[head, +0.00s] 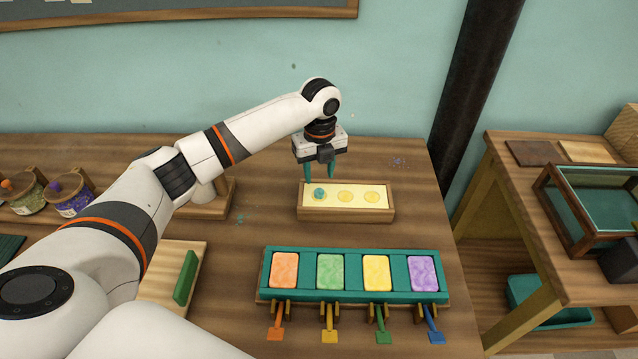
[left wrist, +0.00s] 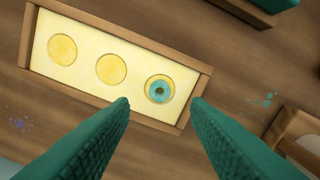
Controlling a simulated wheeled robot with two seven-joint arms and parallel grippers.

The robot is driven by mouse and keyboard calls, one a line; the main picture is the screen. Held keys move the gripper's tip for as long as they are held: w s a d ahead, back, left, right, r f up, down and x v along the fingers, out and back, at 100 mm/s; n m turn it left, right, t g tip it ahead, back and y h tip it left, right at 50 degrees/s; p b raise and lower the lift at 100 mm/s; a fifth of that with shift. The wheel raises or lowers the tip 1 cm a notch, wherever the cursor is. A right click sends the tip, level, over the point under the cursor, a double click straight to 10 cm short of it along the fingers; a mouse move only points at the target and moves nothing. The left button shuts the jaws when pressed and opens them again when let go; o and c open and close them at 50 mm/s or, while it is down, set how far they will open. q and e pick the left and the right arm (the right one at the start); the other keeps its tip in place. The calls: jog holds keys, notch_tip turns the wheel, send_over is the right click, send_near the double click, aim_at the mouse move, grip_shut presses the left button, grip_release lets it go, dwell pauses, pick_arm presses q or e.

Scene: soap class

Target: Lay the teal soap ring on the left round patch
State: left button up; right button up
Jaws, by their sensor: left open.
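The teal soap ring (head: 319,193) lies on the left round patch of the cream board. In the left wrist view the ring (left wrist: 159,90) sits inside the yellow patch, with a rim of yellow showing around it. The middle patch (head: 345,197) and the right patch (head: 371,197) are bare. The wooden-framed board (head: 346,214) rests on the table. My left gripper (head: 320,177) is open, with its teal fingers pointing down just behind and above the ring. In the left wrist view its fingertips (left wrist: 161,102) are apart, with nothing between them. My right gripper does not show.
A teal tray (head: 352,252) with several coloured soap bars and hanging coloured tags stands in front of the board. Jars (head: 73,199) stand at the left. A side table with a glass-sided box (head: 591,205) is at the right. Table around the board is mostly clear.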

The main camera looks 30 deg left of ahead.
aim_at(319, 191)
pick_arm(q)
notch_tip(319, 191, up, 7)
jog(key=shift+f, duration=0.15)
dwell(0.4)
